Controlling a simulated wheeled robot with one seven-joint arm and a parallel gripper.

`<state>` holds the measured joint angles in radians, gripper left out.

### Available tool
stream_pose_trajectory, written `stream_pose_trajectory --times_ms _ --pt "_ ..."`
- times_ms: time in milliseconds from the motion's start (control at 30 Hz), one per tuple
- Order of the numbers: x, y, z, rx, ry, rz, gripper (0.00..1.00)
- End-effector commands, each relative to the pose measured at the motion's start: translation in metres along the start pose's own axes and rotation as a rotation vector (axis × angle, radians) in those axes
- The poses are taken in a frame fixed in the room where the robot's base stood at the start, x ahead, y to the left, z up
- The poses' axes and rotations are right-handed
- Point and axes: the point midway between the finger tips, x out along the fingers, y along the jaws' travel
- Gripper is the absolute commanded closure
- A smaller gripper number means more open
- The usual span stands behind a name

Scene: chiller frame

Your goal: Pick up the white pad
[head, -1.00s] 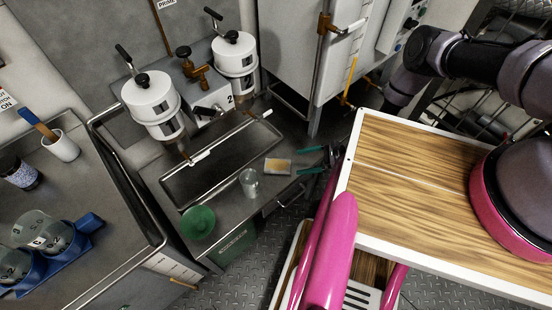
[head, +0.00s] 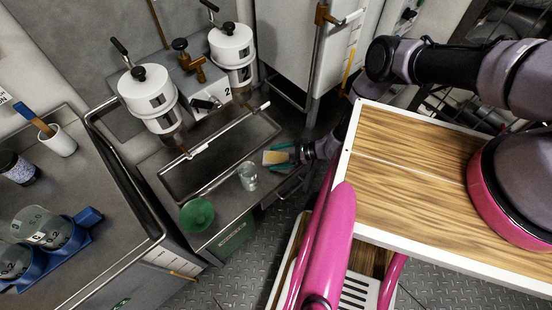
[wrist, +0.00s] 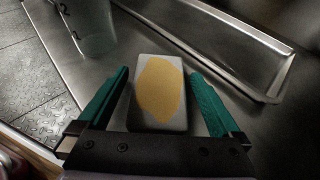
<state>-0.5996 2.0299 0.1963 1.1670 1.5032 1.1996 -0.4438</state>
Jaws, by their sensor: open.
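The white pad (wrist: 160,66) is a small white block with a yellow-tan patch on its top. It lies flat on the steel counter, and in the head view the pad (head: 272,157) is by the front right of the sunken tray. My gripper (wrist: 159,88) has two green fingers, one on each side of the pad. The fingers are open, with a visible gap to the pad on both sides. In the head view my gripper (head: 282,154) reaches the pad from the right.
A clear beaker (head: 248,176) stands just left of the pad; it also shows in the wrist view (wrist: 88,25). A green round item (head: 197,214) sits farther left. The sunken tray (head: 180,185) has a raised rim behind the pad. My wooden-topped body is at the right.

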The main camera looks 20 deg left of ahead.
Motion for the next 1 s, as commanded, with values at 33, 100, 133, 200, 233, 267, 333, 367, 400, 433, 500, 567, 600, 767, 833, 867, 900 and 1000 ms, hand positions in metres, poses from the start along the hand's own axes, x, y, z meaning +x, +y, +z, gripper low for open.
stream_pose_trajectory --times_ms 33,100,133,200,233,267,333,367,400,433,500,567,600,767,833,867,900,1000 --pt "0.000 0.000 0.000 0.000 0.000 0.000 0.00" --pt "0.000 0.000 0.000 0.000 0.000 0.000 0.19" --pt "0.000 0.000 0.000 0.000 0.000 0.000 0.31" --pt "0.000 0.000 0.000 0.000 0.000 0.000 0.57" --pt "0.000 0.000 0.000 0.000 0.000 0.000 0.69" --pt "0.000 0.000 0.000 0.000 0.000 0.000 0.79" --pt "0.000 0.000 0.000 0.000 0.000 0.000 0.89" --pt "0.000 0.000 0.000 0.000 0.000 0.000 0.89" --pt "0.000 0.000 0.000 0.000 0.000 0.000 0.89" --pt "0.000 0.000 0.000 0.000 0.000 0.000 0.89" --pt "-0.001 0.000 0.001 0.000 0.000 0.000 0.89" --pt "-0.001 -0.001 0.003 0.000 0.000 -0.001 0.89" --pt "-0.002 -0.001 0.004 0.001 0.000 -0.001 0.89" --pt "-0.009 -0.001 0.022 0.002 -0.001 -0.001 0.89" --pt "-0.015 -0.002 0.035 0.003 -0.002 -0.003 0.89" --pt "-0.018 -0.002 0.041 0.002 -0.002 -0.002 0.89" --pt "-0.021 -0.002 0.049 0.002 -0.001 -0.002 0.89" --pt "-0.028 -0.002 0.068 0.001 -0.002 -0.001 0.89"
